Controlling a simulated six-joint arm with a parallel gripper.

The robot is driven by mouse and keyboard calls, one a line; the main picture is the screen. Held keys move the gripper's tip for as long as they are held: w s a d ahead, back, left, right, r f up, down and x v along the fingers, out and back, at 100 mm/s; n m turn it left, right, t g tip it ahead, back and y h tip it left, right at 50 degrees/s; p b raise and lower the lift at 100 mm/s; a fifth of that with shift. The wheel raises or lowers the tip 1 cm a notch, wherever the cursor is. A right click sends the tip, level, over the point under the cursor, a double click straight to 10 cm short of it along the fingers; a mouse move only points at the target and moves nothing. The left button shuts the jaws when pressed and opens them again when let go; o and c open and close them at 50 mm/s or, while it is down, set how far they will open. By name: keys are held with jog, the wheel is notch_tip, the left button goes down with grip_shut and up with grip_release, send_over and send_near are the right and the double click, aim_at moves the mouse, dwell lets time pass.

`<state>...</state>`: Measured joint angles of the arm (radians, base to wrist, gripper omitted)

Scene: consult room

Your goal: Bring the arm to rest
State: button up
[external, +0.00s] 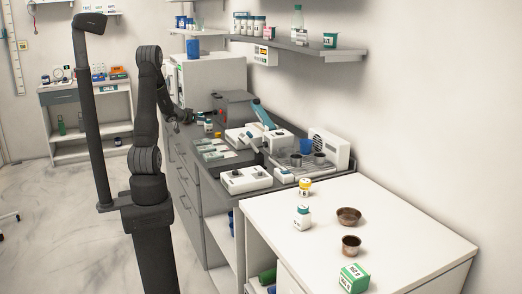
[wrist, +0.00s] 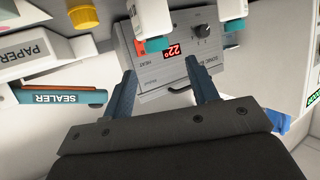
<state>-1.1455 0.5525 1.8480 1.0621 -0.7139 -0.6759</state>
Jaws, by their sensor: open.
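My arm stands on a dark pedestal at the left of the external view, its upper links folded upright. My gripper (external: 186,117) reaches over the far end of the grey counter (external: 222,180), small and dark there. In the wrist view my gripper (wrist: 161,68) shows two dark fingers spread wide apart, with nothing between them. Beyond the fingertips is a grey device with a red display (wrist: 174,50). A white bottle with a teal cap (wrist: 152,22) is close to the fingertips, apart from them as far as I can tell.
The wrist view also shows a second bottle (wrist: 234,14), a teal sealer (wrist: 62,97) and a paper box (wrist: 28,52). A wall shelf (external: 300,47) hangs above the counter. The white table (external: 405,235) holds bottles, bowls and a green box. Open floor lies left.

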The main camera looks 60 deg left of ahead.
aim_at(210, 120)
jog(key=x, duration=0.9)
jog(key=shift+w+a+f, duration=0.1)
jog(key=shift+w+f, duration=0.1)
jog(key=shift+w, duration=0.1)
notch_tip(210, 120, up, 5)
jog(key=shift+f, duration=0.25)
jog(key=w+d+r, duration=0.4)
jog(key=d+r, duration=0.8)
jog(key=w+d+m+h, duration=0.3)
jog(key=w+d, duration=0.3)
jog(key=d, duration=0.7)
jog(key=w+d+m+t+h, duration=0.1)
jog(key=w+d, duration=0.5)
jog(key=d, duration=0.8)
jog(key=m+h, duration=0.1)
jog(key=h, duration=0.1)
jog(key=shift+d+m+t+h, duration=0.2)
jog(key=shift+m+t+h, duration=0.1)
jog(key=shift+m+h, duration=0.1)
